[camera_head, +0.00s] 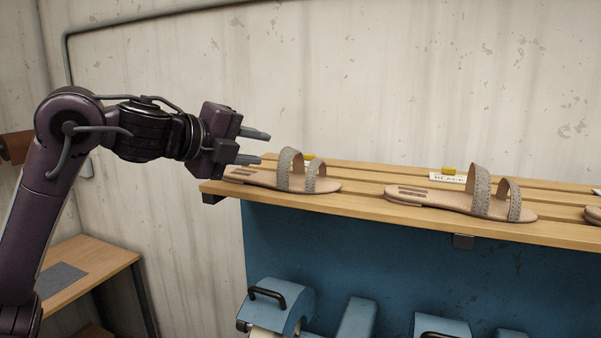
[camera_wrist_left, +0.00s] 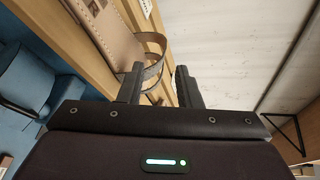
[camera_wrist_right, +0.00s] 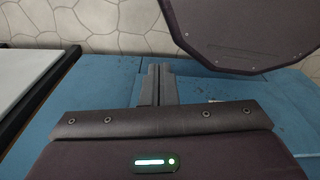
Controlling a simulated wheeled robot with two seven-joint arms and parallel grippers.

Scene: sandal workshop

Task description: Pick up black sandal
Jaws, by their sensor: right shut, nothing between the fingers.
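Two tan sandals with grey speckled straps lie on the slatted wooden shelf (camera_head: 350,212). The left sandal (camera_head: 262,178) is near the shelf's left end. The right sandal (camera_head: 435,199) lies in front of a small label (camera_head: 447,178) that seems to read "BLACK". Neither sandal looks black. My left gripper (camera_head: 253,147) is open and empty, just above the left sandal's heel end. In the left wrist view, a sandal (camera_wrist_left: 108,32) and its strap lie beyond the open fingers (camera_wrist_left: 160,82). My right gripper (camera_wrist_right: 157,82) is shut and empty, outside the head view.
Part of another sandal (camera_head: 592,214) shows at the right edge. Blue machines (camera_head: 280,302) stand below the shelf by a blue panel. A plain wall (camera_head: 330,80) rises behind. A wooden table (camera_head: 90,264) is at lower left. A blue surface (camera_wrist_right: 100,92) lies below my right gripper.

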